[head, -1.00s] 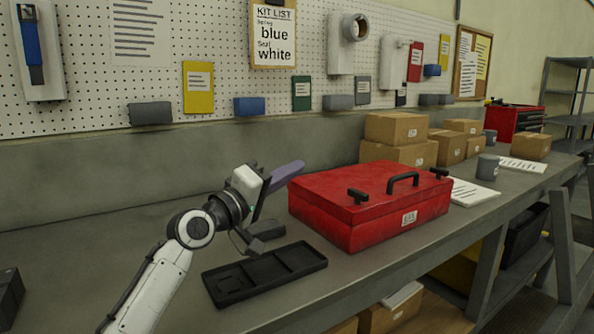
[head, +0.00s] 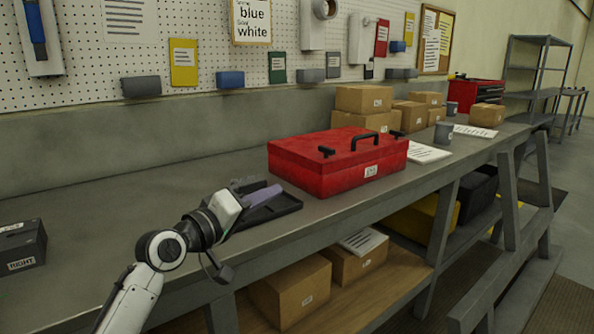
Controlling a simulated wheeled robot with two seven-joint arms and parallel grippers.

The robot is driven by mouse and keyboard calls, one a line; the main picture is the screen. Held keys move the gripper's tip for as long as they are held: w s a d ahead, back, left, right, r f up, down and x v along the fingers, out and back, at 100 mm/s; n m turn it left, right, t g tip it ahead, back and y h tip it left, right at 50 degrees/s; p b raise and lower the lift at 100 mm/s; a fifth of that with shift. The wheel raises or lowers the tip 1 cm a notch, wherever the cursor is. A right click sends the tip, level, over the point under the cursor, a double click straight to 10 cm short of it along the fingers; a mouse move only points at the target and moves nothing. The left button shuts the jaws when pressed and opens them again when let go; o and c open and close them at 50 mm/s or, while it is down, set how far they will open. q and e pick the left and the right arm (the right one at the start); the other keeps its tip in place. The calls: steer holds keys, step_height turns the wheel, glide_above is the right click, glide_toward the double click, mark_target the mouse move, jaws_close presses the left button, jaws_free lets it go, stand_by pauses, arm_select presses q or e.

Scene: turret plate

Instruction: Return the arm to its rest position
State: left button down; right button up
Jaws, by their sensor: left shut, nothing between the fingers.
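My left arm comes in from the lower left, and its gripper (head: 272,190) is near the front of the workbench. The grey-purple fingers are shut with nothing between them. In the picture they overlap the black compartment tray (head: 284,208), which is partly hidden behind the gripper. I cannot tell whether they touch it. My right gripper is not in view.
A closed red toolbox (head: 313,174) stands right of the tray on the grey workbench (head: 120,200). A dark box marked RIGHT (head: 22,262) sits at the far left. Cardboard boxes (head: 362,100) stand at the back.

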arm_select(q)
steer(key=s+a+f+m+g+y, duration=0.2)
steer(key=s+f+g+y, duration=0.1)
steer(key=s+f, duration=0.95)
steer(key=s+a+f+m+g+y, duration=0.25)
steer(key=s+f, duration=0.65)
steer(key=f, duration=0.6)
steer(key=s+a+f+g+y, duration=0.3)
steer(key=s+a, duration=0.3)
steer(key=s, duration=0.6)
steer(key=s+a+f+g+y, duration=0.2)
steer(key=s+a+f, duration=0.3)
steer(key=s, duration=0.7)
steer(key=w+d+f+t+h, duration=0.2)
steer(key=w+d+f+t, duration=0.2)
steer(key=f, duration=0.4)
steer(key=shift+w+d+f+m+t+p, duration=0.25)
steer(key=shift+w+d+m+t+p, duration=0.2)
steer(key=shift+d, duration=0.5)
steer(key=shift+w, duration=0.1)
